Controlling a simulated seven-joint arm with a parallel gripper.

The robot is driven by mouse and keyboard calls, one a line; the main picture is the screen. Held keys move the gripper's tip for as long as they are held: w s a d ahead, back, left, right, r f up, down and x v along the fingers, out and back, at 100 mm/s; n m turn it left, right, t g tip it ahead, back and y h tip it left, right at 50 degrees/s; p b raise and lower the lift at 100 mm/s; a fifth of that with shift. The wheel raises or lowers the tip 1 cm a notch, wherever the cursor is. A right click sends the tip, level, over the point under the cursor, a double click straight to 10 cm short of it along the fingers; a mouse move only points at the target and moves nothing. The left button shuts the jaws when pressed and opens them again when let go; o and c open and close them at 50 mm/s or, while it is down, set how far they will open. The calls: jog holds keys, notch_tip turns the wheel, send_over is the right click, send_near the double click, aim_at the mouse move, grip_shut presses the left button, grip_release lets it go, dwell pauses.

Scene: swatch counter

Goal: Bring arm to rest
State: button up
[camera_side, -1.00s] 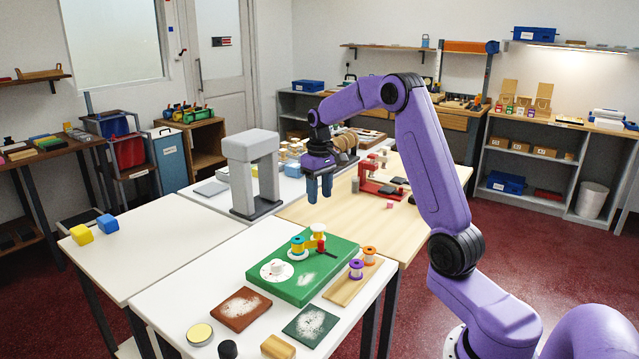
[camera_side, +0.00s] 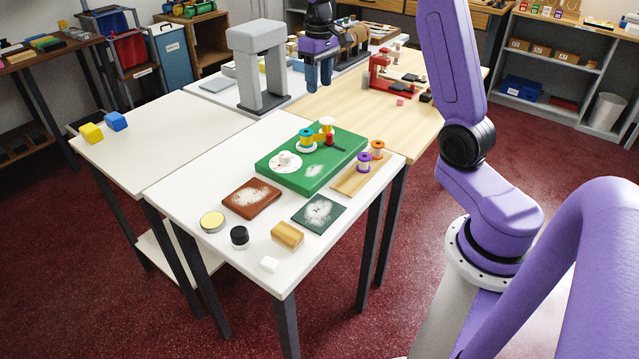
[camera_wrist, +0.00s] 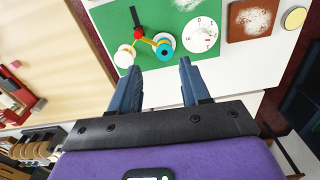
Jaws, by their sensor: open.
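My gripper (camera_side: 319,76) hangs in the air, pointing down, beyond the green board and to the right of the grey arch-shaped stand. Its blue fingers are apart with nothing between them, as the wrist view also shows (camera_wrist: 160,68). The green board (camera_side: 264,163) lies on the near white table (camera_side: 180,190) and carries a white dial (camera_side: 286,161), spools and a red-handled piece (camera_side: 329,139). In the wrist view, the board (camera_wrist: 100,17) and its dial (camera_wrist: 203,35) lie past the fingertips. My gripper touches none of these.
The grey arch (camera_side: 245,80) stands near my gripper. A red device (camera_side: 378,70) is on the wooden table. A wooden strip with two spools (camera_side: 349,183), brown (camera_side: 240,203) and dark green (camera_side: 330,220) pads, a tin (camera_side: 212,221) and a wooden block (camera_side: 287,235) lie nearer. The left white table is mostly clear.

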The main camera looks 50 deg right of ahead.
jog(key=s+a+n, duration=0.3)
jog(key=s+a, duration=0.3)
jog(key=a, duration=0.3)
jog(key=s+a+n, duration=0.3)
jog(key=s+a, duration=0.4)
jog(key=a, duration=0.3)
jog(key=s+a+f+n, duration=0.1)
jog(key=s+n, duration=0.2)
jog(key=s, duration=0.7)
jog(key=s+a+f+n, duration=0.1)
jog(key=s+n, duration=0.3)
jog(key=s, duration=0.6)
jog(key=shift+a+f, duration=0.15)
jog(key=shift+f, duration=0.45)
